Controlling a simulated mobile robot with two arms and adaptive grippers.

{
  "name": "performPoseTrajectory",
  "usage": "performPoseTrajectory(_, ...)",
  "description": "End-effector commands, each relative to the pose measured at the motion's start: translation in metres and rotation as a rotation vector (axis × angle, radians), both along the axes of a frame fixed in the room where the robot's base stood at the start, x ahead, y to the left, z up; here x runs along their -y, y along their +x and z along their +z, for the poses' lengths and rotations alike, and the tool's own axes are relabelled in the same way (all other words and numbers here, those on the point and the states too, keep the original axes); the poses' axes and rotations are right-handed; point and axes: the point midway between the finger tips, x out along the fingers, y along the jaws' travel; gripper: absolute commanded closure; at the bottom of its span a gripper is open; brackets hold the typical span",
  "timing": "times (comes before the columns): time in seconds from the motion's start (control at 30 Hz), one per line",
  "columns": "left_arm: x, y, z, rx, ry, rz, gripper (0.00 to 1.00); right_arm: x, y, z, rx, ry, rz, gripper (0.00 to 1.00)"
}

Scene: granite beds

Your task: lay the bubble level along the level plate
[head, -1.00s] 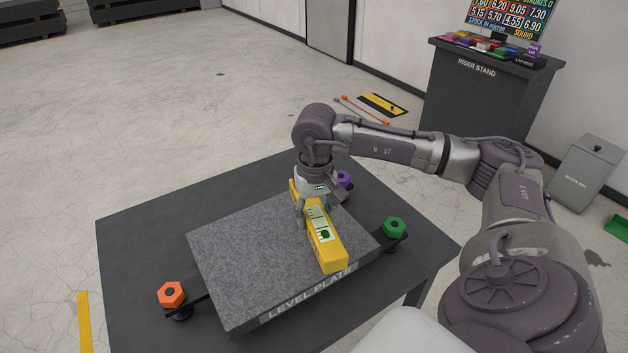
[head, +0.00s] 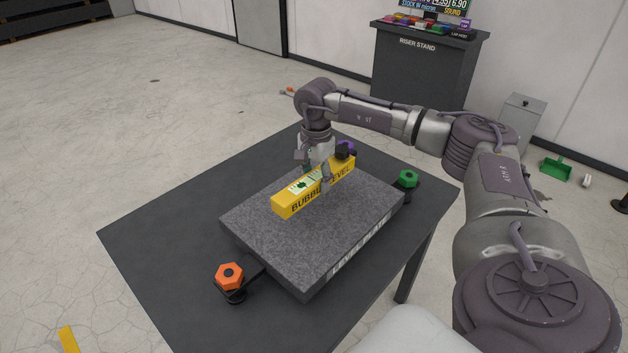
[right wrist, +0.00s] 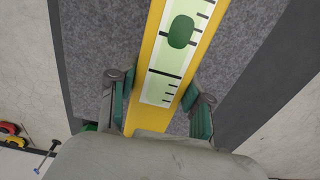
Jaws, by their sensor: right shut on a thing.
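The yellow bubble level (head: 291,203) is over the grey granite level plate (head: 312,254) in the head view, running from lower left to upper right. My right gripper (head: 317,178) is shut on the level near its middle, from above. In the right wrist view, the gripper's fingers (right wrist: 160,104) stand on both sides of the level (right wrist: 149,55), and its green vial with a dark bubble shows. Whether the level touches the plate or hangs just above it, I cannot tell. My left gripper is not in view.
The plate rests on a dark table (head: 165,236). An orange knob (head: 229,276), a green knob (head: 408,178) and a partly hidden purple knob (head: 346,148) stand around it. A riser stand (head: 421,75) is behind. The table's left side is clear.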

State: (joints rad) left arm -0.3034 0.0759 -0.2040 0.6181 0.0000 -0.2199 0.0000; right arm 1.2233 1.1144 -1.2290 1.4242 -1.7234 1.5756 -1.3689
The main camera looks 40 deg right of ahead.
Motion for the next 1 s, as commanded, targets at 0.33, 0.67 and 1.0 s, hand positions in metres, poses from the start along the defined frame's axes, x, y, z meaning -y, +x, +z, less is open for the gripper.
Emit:
performPoseTrajectory(0.33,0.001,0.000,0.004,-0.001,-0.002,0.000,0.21,-0.001,0.000,0.002,0.000,0.000,0.003,1.00)
performPoseTrajectory(0.67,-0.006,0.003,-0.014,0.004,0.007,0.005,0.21,-0.001,0.000,-0.027,0.000,0.000,0.003,1.00)
performPoseTrajectory(1.0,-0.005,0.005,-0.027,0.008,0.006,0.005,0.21,-0.001,0.000,-0.051,0.002,0.000,0.003,1.00)
